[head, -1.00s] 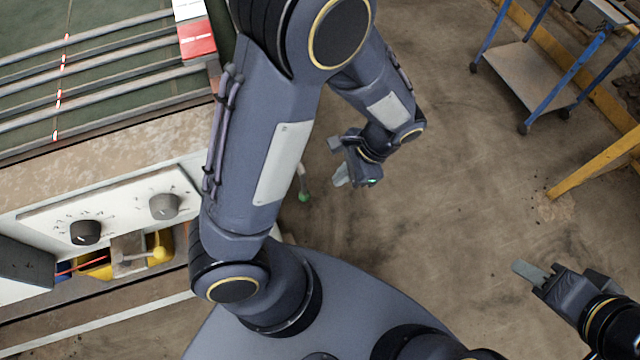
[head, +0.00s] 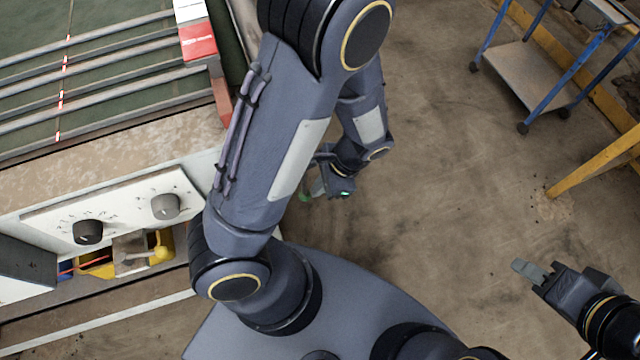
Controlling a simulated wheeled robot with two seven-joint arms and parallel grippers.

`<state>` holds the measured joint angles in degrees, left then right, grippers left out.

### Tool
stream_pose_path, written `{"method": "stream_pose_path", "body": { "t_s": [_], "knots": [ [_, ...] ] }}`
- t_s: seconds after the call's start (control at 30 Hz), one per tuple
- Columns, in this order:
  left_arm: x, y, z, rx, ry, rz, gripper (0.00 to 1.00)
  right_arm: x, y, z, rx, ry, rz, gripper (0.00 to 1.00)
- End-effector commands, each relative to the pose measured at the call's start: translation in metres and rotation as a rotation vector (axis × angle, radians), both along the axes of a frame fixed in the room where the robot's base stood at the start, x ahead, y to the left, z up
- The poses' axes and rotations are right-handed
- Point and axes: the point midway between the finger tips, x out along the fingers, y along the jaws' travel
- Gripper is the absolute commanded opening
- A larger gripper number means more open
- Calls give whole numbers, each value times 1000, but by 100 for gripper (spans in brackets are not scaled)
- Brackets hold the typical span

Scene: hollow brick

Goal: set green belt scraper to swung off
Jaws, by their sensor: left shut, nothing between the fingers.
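A small green knob (head: 304,195), which looks like the handle end of the green belt scraper, shows just right of my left upper arm. The rest of its lever is hidden behind my arm. My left gripper (head: 318,188) is shut and empty, its fingertips right beside the green knob. I cannot tell whether they touch it. My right gripper (head: 523,270) is far off at the lower right, over bare floor. I cannot tell whether its jaws are open.
The machine's white panel with a black knob (head: 88,232) and a grey knob (head: 165,207) is at left. A yellow-knobbed part (head: 162,252) sits below it. Rails over a green belt (head: 110,30) lie upper left. A blue-framed cart (head: 525,75) stands upper right. The middle floor is clear.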

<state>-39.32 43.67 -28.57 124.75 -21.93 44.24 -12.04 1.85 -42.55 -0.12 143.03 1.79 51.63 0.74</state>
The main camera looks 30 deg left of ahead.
Motion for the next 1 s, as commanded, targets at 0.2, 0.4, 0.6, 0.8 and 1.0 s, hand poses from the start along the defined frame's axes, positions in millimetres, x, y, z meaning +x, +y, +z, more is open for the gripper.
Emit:
{"method": "stream_pose_path", "body": {
  "t_s": [0.2, 0.4, 0.6, 0.8, 1.0],
  "knots": [
    [-5, 4, -3, 57, 67, -1, 0, 0, 0, 1, 0, 0, 0, 36],
    [-15, 13, -7, 158, 186, -2, 0, 0, 0, 1, 0, 0, 0, 36],
    [-26, 22, -9, 279, 329, 0, 0, 0, 0, 0, 0, 0, 0, 36],
    [-38, 33, -8, 403, 473, -1, 0, 0, 0, -5, 0, 0, 0, 36],
    [-49, 42, -4, 516, 606, -1, 0, 0, 0, -9, 0, 0, 0, 36]
  ]
}}
